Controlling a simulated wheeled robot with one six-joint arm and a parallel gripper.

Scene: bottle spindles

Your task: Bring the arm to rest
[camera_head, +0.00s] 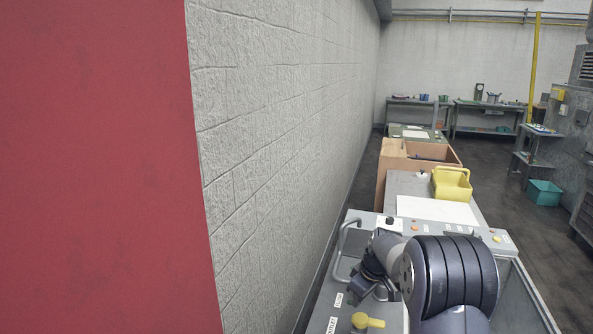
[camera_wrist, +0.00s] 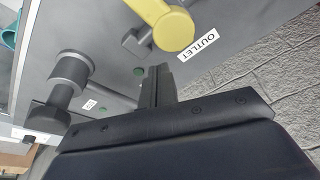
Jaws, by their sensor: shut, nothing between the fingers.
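My gripper (camera_wrist: 158,85) shows in the wrist view with its dark fingers closed together and nothing between them. The fingers point at a grey panel (camera_wrist: 110,35); I cannot tell how near they are to it. In the head view my dark arm is folded over a grey machine (camera_head: 340,295) at the lower right, and my fingertips are hidden or too small to make out there.
A yellow basket (camera_head: 452,184) stands on the bench beyond the machine. A block wall (camera_head: 280,130) runs along the left.

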